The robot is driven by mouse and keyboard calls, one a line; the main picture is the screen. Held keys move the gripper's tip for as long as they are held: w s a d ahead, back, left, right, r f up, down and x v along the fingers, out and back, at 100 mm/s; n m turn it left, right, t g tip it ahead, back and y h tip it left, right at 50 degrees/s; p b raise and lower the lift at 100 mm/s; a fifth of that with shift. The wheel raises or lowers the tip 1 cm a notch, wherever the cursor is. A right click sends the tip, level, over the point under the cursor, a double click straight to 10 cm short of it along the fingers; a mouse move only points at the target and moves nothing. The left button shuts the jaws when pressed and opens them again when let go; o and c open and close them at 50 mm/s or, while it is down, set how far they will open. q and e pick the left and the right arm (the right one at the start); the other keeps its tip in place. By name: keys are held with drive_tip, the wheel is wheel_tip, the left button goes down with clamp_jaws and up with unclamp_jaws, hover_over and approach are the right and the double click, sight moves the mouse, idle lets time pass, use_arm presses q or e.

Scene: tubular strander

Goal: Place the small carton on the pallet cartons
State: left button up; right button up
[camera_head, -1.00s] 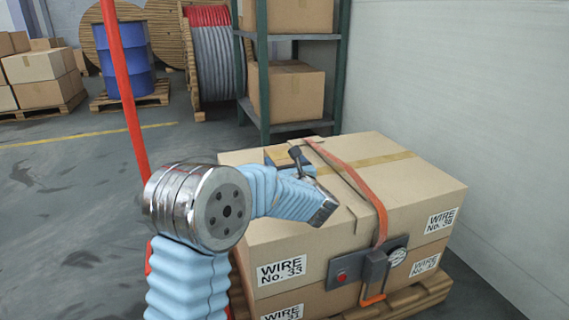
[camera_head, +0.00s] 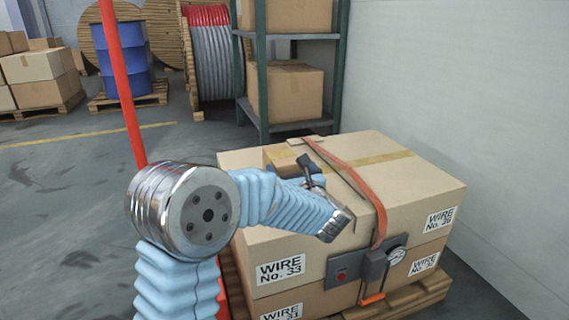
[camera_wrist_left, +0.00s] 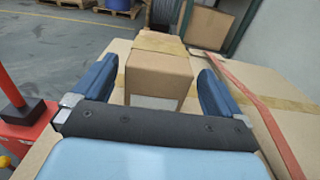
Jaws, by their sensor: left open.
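The small carton (camera_head: 284,156) is a plain brown box with tape, on top of the pallet cartons at their rear left. It is partly hidden by my left gripper in the head view. The pallet cartons (camera_head: 415,183) are large taped boxes with WIRE labels, strapped on a wooden pallet. My left gripper (camera_head: 302,170) is open just above their top. In the left wrist view, the small carton (camera_wrist_left: 160,72) shows between the spread blue fingers, with a gap on both sides. My right gripper is out of view.
An orange strap (camera_head: 348,170) crosses the cartons beside my gripper, down to a gauge box (camera_head: 365,268). A green shelf (camera_head: 263,75) stands behind, a wall (camera_head: 460,80) at right. A red post (camera_head: 122,85) rises at left. Floor (camera_head: 70,190) is free at left.

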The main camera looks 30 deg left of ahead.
use_arm(q)
drive_tip(key=v, duration=0.6)
drive_tip(key=shift+s+d, duration=0.3)
